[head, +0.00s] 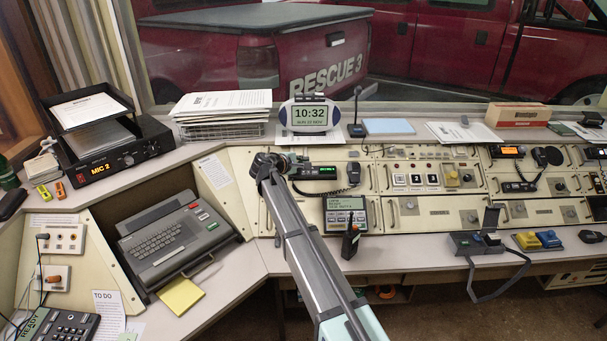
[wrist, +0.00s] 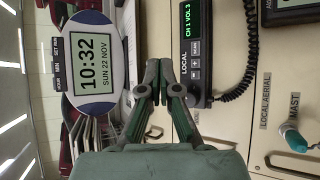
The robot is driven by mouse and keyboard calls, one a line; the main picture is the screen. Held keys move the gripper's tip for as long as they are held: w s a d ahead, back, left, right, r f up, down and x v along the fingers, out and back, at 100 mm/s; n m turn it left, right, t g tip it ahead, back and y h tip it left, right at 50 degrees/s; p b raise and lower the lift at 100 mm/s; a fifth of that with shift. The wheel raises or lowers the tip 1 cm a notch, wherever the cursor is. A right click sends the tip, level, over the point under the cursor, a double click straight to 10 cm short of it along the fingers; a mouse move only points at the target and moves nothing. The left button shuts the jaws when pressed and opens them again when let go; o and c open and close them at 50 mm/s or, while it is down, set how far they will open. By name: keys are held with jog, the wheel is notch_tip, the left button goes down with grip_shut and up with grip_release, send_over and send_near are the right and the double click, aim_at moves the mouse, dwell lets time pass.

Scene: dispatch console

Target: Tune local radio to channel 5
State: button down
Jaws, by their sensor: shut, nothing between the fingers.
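The local radio (wrist: 194,75) is a dark unit whose green display reads CH 1 VOL 3, with small buttons beside it and a LOCAL label. In the head view the local radio (head: 316,173) sits in the upper console panel, its left part close to my gripper. My gripper (wrist: 158,72) is shut and empty, its fingertips together just to the side of the radio in the wrist view. I cannot tell whether they touch it. In the head view my gripper (head: 284,163) is partly hidden by my arm.
A coiled-cord handset (head: 353,174) hangs right of the radio. A clock (head: 309,116) reading 10:32 stands on the ledge behind.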

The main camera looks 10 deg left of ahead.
jog(key=shift+w+a+f+b, duration=0.1)
jog(key=shift+w+f+b, duration=0.35)
jog(key=shift+w+f, duration=0.5)
jog(key=shift+w+a+f+b, duration=0.1)
jog(key=shift+w+f+b, duration=0.45)
jog(key=shift+f, duration=0.8)
jog(key=shift+w+a+f+b, duration=0.1)
jog(key=shift+w+f+b, duration=0.3)
jog(key=shift+w+f, duration=0.55)
jog(key=shift+s+f, duration=0.15)
jog(key=shift+f, duration=0.2)
jog(key=shift+f+b, duration=0.25)
jog(key=shift+b, duration=0.1)
jog(key=shift+w+f, duration=0.15)
jog(key=shift+w, duration=0.15)
jog(key=shift+s+r, duration=0.4)
jog(key=shift+r, duration=0.15)
jog(key=shift+r, duration=0.15)
jog(key=s+r, duration=0.1)
jog(key=r, duration=0.1)
jog(key=s+r+p, duration=0.1)
jog(key=r, duration=0.1)
jog(key=shift+s+d, duration=0.2)
jog(key=shift+s, duration=0.15)
